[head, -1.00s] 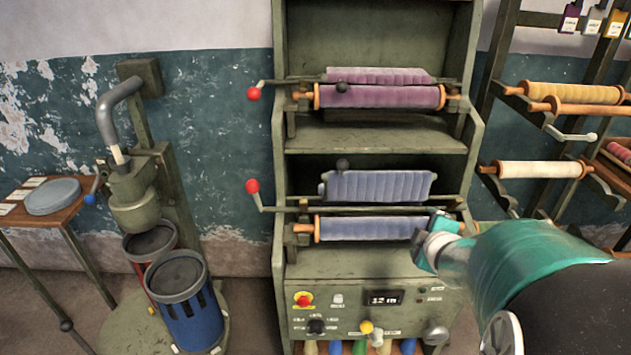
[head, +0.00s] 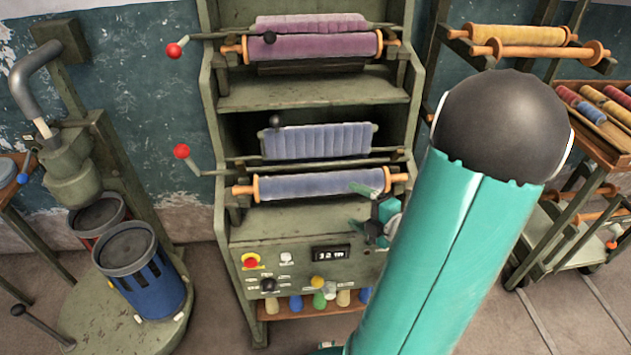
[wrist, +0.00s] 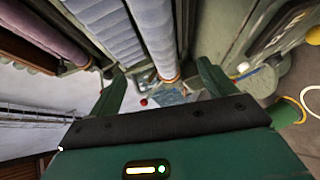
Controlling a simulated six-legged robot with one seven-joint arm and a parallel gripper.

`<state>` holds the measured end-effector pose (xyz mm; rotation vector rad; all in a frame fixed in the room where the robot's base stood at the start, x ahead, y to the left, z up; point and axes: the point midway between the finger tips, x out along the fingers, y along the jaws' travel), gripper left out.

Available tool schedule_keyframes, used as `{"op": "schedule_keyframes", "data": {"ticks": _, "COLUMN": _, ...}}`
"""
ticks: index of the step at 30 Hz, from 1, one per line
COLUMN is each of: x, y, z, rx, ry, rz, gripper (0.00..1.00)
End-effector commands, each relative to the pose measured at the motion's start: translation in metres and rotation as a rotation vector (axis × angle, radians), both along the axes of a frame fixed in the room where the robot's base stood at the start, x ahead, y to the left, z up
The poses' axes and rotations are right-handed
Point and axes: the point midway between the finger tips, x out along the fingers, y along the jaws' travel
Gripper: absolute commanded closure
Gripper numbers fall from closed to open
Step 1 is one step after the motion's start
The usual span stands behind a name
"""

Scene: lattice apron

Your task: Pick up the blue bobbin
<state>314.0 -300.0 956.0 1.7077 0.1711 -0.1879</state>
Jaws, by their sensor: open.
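A pale blue bobbin (head: 320,184) with orange-wood flanged ends lies level across the lower bay of the green machine (head: 222,200). My arm hides part of the machine's right side.
A pale blue pleated cloth (head: 318,142) hangs just above the bobbin. A red-knobbed lever (head: 182,152) juts out left. A purple roll (head: 312,47) sits higher. A control panel and a shelf with several coloured pegs (head: 318,300) lie below. A bobbin rack (head: 520,35) stands right.

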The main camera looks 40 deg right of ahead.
Motion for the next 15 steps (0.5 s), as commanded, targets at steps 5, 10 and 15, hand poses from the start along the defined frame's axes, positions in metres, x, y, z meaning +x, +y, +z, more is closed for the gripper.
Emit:
{"op": "schedule_keyframes", "data": {"ticks": 5, "x": 0.009, "y": 0.001, "z": -0.004, "rx": 0.000, "ry": -0.007, "rz": 0.001, "gripper": 0.17}}
{"op": "schedule_keyframes", "data": {"ticks": 10, "x": 0.040, "y": 0.000, "z": -0.011, "rx": 0.001, "ry": -0.007, "rz": -0.002, "gripper": 0.17}}
{"op": "schedule_keyframes", "data": {"ticks": 15, "x": 0.068, "y": -0.001, "z": -0.017, "rx": 0.001, "ry": -0.006, "rz": -0.004, "gripper": 0.17}}
